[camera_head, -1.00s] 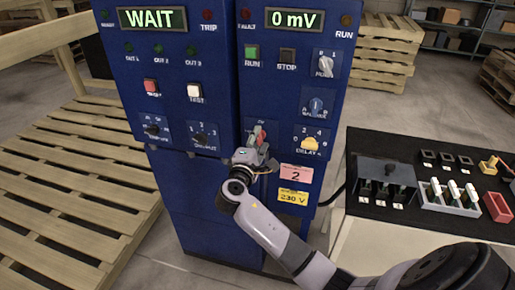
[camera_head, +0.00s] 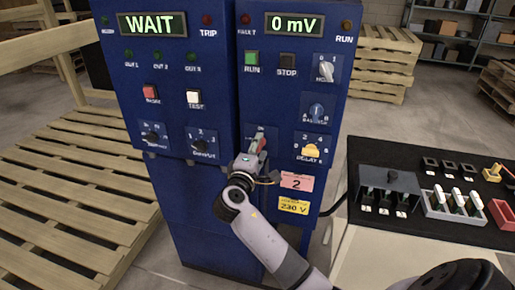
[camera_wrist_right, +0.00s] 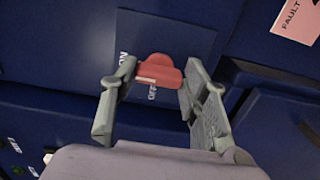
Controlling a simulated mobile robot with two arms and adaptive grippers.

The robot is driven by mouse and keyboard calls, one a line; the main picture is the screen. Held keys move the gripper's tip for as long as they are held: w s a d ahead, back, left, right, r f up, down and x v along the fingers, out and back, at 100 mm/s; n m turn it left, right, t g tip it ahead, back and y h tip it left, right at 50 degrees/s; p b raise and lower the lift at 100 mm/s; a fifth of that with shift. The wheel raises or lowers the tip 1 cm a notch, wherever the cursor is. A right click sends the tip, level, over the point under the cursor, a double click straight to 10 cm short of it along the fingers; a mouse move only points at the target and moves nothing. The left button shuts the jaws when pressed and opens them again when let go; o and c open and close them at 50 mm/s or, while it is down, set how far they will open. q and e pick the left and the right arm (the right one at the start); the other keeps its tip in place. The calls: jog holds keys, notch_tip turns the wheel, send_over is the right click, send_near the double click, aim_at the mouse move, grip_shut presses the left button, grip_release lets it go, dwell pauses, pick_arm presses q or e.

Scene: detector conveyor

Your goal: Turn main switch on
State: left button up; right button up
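The main switch is a red handle (camera_wrist_right: 158,72) on a dark blue plate marked ON and OFF in the right wrist view. In the head view its red part (camera_head: 263,144) shows low on the right half of the blue cabinet, partly hidden by my gripper. My right gripper (camera_wrist_right: 158,82) has one finger on each side of the handle, with the tips very close to its ends. I cannot tell whether they touch it. In the head view my right gripper (camera_head: 257,152) is up against the switch area. My left gripper is not in view.
The blue cabinet (camera_head: 205,225) carries a WAIT display (camera_head: 152,24), a 0 mV display (camera_head: 295,23), a yellow delay knob (camera_head: 311,149) and other buttons close by. A black-topped bench (camera_head: 390,232) with small parts stands at the right. Wooden pallets (camera_head: 70,190) lie left.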

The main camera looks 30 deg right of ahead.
jog(key=o, duration=0.4)
jog(key=v, duration=1.2)
